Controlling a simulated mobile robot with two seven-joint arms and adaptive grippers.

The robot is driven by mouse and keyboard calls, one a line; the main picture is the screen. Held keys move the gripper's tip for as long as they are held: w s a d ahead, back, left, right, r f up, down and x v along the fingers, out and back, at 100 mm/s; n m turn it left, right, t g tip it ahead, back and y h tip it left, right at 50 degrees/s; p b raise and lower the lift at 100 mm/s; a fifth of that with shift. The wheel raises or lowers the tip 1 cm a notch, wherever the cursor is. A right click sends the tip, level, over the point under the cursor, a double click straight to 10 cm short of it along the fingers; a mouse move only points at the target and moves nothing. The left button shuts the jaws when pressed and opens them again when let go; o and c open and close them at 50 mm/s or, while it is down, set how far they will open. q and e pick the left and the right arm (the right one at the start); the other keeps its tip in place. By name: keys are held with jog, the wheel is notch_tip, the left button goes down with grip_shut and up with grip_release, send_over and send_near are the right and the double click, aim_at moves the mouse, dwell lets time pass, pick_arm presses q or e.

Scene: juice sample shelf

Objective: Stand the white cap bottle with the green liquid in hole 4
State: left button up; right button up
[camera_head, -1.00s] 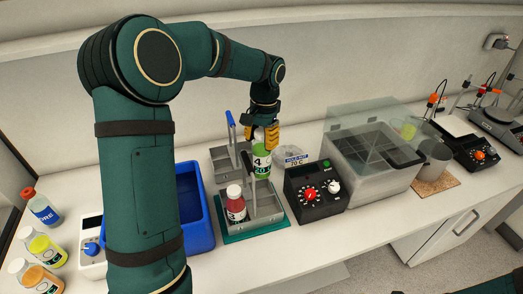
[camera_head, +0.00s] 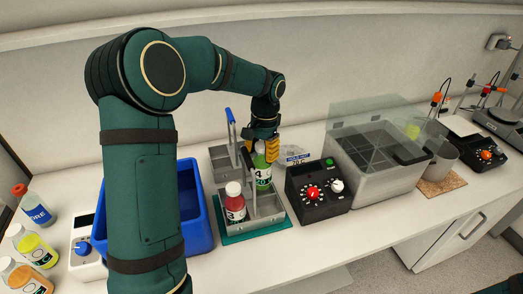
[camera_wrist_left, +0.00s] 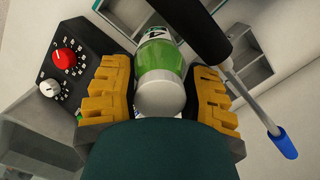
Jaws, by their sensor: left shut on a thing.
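My left gripper (camera_head: 261,148) is shut on the white cap bottle with the green liquid (camera_head: 263,177). The bottle is upright, with a "4" on its label, at the right back compartment of the grey rack (camera_head: 268,219). Its lower end is partly hidden by the rack, so I cannot tell whether it touches the floor. In the left wrist view, the white cap of the bottle (camera_wrist_left: 161,94) sits between the yellow fingers (camera_wrist_left: 160,95). A white cap bottle with red liquid (camera_head: 235,203), labelled "3", stands in the front left compartment. My right gripper is out of view.
A black control box with knobs (camera_head: 318,188) stands close on the right. A blue bin (camera_head: 197,215) is on the left. Several bottles stand at the far left, and a clear-lidded box (camera_head: 375,165) stands further right.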

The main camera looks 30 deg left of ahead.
aim_at(261, 165)
pick_arm(q)
jog(key=shift+f+p, duration=0.1)
jog(key=shift+p, duration=0.25)
dwell(0.5)
jog(key=shift+f+b, duration=0.8)
jog(key=shift+f, duration=0.75)
dwell(0.6)
jog(key=shift+f+b, duration=0.55)
jog(key=shift+f, duration=0.55)
jog(key=o, duration=1.2)
jog(key=shift+s, duration=0.1)
jog(key=shift+o, duration=0.2)
jog(key=shift+r, duration=0.15)
jog(key=r, duration=0.4)
jog(key=w+r, duration=0.1)
jog(key=r, duration=0.6)
jog(key=shift+w+r, duration=0.2)
jog(key=shift+r, duration=0.15)
